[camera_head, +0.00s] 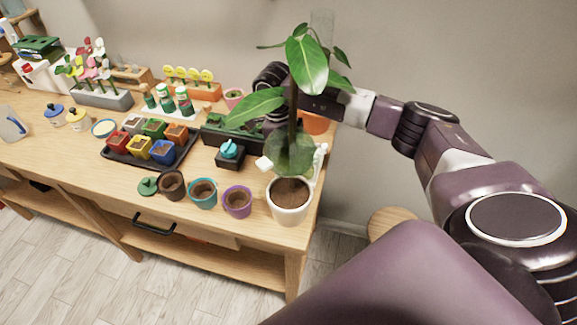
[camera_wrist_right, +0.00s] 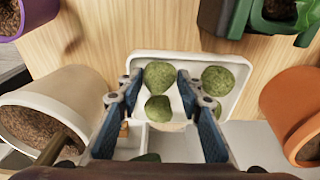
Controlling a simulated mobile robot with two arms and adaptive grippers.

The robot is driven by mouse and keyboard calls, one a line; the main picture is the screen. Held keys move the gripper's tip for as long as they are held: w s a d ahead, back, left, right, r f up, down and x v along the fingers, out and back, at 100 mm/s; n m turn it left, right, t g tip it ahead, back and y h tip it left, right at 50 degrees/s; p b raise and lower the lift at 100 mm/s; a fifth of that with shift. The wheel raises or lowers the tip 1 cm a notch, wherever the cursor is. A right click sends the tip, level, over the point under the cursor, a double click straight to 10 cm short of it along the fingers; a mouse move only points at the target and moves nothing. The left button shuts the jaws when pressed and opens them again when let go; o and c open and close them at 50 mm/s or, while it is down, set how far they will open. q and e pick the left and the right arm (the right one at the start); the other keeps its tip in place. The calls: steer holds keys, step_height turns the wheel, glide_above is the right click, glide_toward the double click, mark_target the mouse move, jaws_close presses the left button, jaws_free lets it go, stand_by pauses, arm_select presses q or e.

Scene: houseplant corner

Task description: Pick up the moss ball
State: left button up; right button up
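Several round green moss balls lie in a white tray (camera_wrist_right: 240,62) in the right wrist view. One moss ball (camera_wrist_right: 158,75) shows between my right fingertips and another moss ball (camera_wrist_right: 158,108) lies just below it in the picture. A third moss ball (camera_wrist_right: 218,80) is outside the right finger. My right gripper (camera_wrist_right: 160,84) is open above the tray, with nothing gripped; I cannot tell whether the fingers touch a ball. In the head view, the plant hides my right gripper and the moss balls. My left gripper is not in view.
A white pot (camera_head: 290,212) with a tall leafy plant (camera_head: 308,62) stands at the table's front right corner. A terracotta pot (camera_wrist_right: 292,108) is right of the tray in the wrist view. A purple pot (camera_head: 237,210) and a teal pot (camera_head: 203,201) line the front edge.

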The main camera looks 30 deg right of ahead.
steer(key=shift+c, duration=0.7)
steer(key=c, duration=0.3)
steer(key=shift+c, duration=0.3)
steer(key=shift+r, duration=0.15)
steer(key=shift+w+r, duration=0.1)
steer(key=shift+r, duration=0.2)
step_height(320, 180, up, 19)
steer(key=b, duration=0.1)
steer(key=shift+b, duration=0.35)
steer(key=shift+o, duration=0.7)
